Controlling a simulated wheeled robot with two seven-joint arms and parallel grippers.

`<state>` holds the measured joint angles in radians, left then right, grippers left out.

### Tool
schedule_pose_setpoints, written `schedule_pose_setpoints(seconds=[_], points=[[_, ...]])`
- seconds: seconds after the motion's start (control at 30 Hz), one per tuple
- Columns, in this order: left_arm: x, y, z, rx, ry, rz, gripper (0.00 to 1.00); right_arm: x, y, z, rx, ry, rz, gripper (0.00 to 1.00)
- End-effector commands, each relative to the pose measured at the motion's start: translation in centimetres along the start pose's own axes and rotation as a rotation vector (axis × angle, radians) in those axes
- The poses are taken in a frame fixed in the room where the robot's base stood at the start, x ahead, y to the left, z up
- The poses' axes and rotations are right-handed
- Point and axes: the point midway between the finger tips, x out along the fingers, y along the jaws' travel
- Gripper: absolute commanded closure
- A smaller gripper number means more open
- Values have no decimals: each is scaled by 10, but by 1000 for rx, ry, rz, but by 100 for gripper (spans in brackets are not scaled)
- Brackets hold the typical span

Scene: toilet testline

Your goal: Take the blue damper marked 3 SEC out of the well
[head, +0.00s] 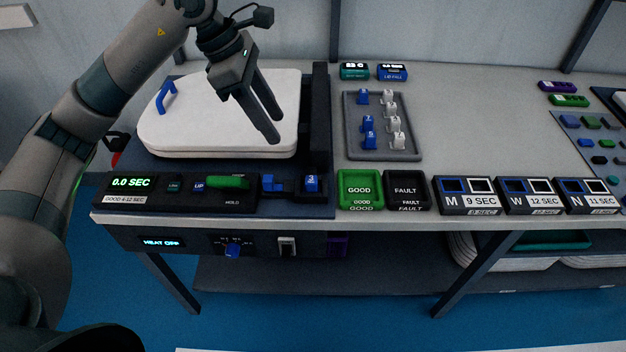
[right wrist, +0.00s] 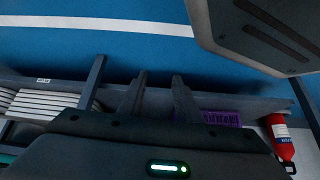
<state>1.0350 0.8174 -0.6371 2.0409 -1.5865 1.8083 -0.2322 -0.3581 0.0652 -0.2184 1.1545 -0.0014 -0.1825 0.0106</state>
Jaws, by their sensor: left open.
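The blue damper marked 3 (head: 311,183) sits upright in the well at the right end of the dark control panel. Only its upper part shows; the well hides the rest. My left gripper (head: 276,128) is open and empty, above the right part of the white lid (head: 215,120). It is up and to the left of the damper, not touching it. My right gripper (right wrist: 158,88) shows in the right wrist view with its two fingers apart and nothing between them. It is away from the damper, which that view does not show.
A grey tray (head: 383,155) holds several blue and white dampers. A green GOOD bin (head: 360,203) and a black FAULT bin (head: 407,204) stand right of the well. Boxes marked M, W and N follow along the front edge. A dark upright post (head: 320,110) stands behind the well.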

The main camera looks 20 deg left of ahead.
Motion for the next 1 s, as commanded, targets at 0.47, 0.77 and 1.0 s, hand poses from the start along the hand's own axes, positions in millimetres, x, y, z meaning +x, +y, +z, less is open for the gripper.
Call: schedule_pose_setpoints(seconds=[0.47,0.77,1.0], points=[[27,-2,1,0,-2,-6,56,-4,-5,-8,-2,38,-7,69],[80,-2,2,0,-2,-7,56,-11,-8,-1,-7,47,-11,69],[114,-1,2,0,-3,-4,56,-16,-2,31,-9,-33,-4,69]])
